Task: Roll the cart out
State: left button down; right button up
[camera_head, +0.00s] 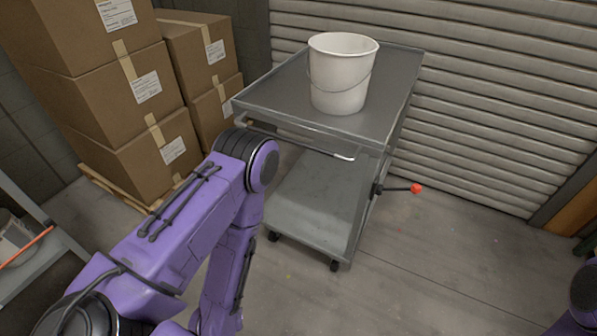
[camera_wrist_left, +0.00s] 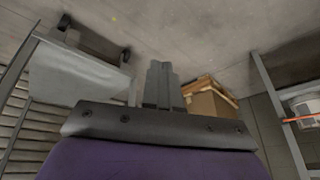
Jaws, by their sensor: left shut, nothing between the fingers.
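The grey metal cart (camera_head: 300,205) stands by the roller shutter, with a top tray, a lower shelf and casters. A push handle (camera_head: 300,140) runs along its near edge. A lever with a red knob (camera_head: 416,188) sticks out from its right side. A white bucket (camera_head: 340,75) stands upright on the top tray. My left forearm covers part of the cart's left side in the head view, and the left gripper is hidden there. In the left wrist view my left gripper (camera_wrist_left: 160,68) is shut and empty, apart from the cart (camera_wrist_left: 80,75). My right gripper is out of view.
Stacked cardboard boxes (camera_head: 120,90) on a pallet (camera_head: 115,190) stand left of the cart. A shelf unit (camera_head: 45,265) is at the left edge. The roller shutter (camera_head: 490,110) closes the back. The floor (camera_head: 430,270) right and in front of the cart is clear.

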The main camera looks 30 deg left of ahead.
aim_at(326, 203)
jog(key=u, duration=0.15)
jog(key=k, duration=0.45)
jog(key=z, duration=0.85)
jog(key=i, duration=0.7)
jog(key=u, duration=0.85)
